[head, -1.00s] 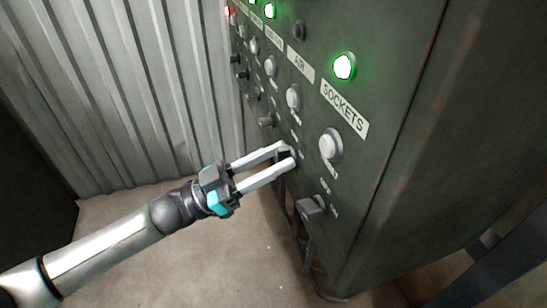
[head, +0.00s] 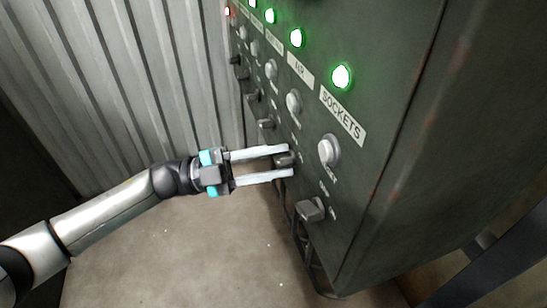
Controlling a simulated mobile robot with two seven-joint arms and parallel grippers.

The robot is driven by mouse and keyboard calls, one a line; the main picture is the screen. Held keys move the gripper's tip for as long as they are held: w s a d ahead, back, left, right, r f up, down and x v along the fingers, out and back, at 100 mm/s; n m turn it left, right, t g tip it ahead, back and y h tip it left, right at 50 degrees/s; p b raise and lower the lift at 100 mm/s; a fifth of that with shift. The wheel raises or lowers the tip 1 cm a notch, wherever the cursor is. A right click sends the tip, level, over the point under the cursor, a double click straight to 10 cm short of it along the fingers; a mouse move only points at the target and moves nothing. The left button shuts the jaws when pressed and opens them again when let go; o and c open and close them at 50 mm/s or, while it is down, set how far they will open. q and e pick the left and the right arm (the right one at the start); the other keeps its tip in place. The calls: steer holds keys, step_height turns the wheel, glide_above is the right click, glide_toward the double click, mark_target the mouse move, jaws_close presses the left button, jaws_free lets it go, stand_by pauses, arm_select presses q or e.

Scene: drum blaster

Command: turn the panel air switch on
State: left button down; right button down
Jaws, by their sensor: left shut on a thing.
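The panel air switch (head: 285,160) is a small dark knob low on the dark green panel, under the AIR label (head: 300,71) and a round grey button (head: 293,102). The lamp (head: 296,38) above the AIR label glows green. My left gripper (head: 290,162) has its two pale fingers on either side of this knob, one above and one below, shut on it. The fingers partly cover the knob and its markings. My right gripper is out of view.
To the right is the SOCKETS column, with a lit green lamp (head: 341,76), a grey button (head: 328,151) and a switch knob (head: 311,209). More knobs and lamps run up the panel to the left. Cables (head: 300,240) hang below. A corrugated wall (head: 120,90) stands at the left.

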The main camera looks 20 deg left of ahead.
arm_select(q)
steer(key=shift+m+g, duration=0.5)
steer(key=shift+m, duration=0.6)
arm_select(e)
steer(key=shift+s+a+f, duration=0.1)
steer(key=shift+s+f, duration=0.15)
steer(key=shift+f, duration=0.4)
arm_select(q)
steer(key=c, duration=0.8)
jaws_free()
steer(key=shift+c, duration=0.2)
steer(key=shift+a, duration=0.1)
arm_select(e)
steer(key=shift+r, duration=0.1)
arm_select(q)
steer(key=p+v, duration=0.1)
steer(key=v, duration=1.4)
steer(key=shift+r+p, duration=0.25)
steer(key=shift+p, duration=0.1)
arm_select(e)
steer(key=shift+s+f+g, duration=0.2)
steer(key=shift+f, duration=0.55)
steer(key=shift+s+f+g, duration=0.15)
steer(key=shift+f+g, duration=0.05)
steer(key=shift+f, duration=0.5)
arm_select(q)
steer(key=shift+s, duration=0.1)
